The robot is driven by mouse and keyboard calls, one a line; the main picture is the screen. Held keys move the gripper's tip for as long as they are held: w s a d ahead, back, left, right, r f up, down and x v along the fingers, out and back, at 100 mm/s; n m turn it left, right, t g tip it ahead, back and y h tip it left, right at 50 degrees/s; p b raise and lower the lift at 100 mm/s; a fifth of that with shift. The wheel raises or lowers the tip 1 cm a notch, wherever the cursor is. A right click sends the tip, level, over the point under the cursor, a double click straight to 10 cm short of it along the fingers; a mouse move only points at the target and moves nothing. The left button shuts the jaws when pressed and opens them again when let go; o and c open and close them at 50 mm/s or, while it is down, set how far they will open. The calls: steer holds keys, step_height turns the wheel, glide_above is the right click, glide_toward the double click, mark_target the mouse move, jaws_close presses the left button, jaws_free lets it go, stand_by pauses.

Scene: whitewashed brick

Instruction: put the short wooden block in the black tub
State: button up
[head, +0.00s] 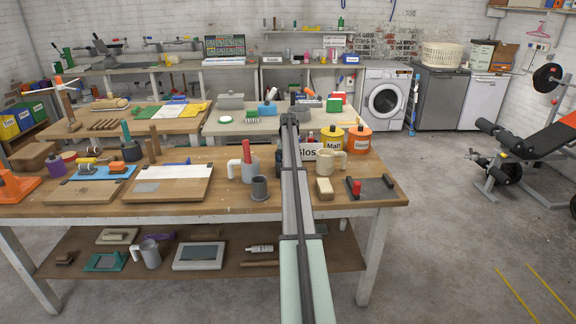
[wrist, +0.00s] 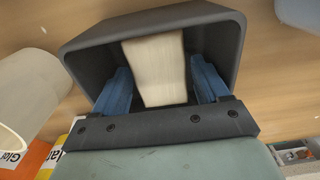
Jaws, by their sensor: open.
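In the wrist view a dark grey-black tub (wrist: 222,32) stands on the wooden bench top, its open mouth toward the camera. The short wooden block (wrist: 154,48), pale and plain, is within the tub's outline, between my two blue fingers. My gripper (wrist: 160,74) is open, with its fingers reaching into the mouth on both sides of the block. Whether the block rests on the tub's floor is hard to tell. In the head view my arm hides the tub, the block and the fingers.
A beige mug (head: 331,161) stands close by; yellow and orange tins (head: 359,139) are behind it. A small pale block-like item (head: 324,189) and a black tray (head: 377,190) lie to the right.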

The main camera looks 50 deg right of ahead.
step_height(320, 180, up, 11)
stand_by(0.4)
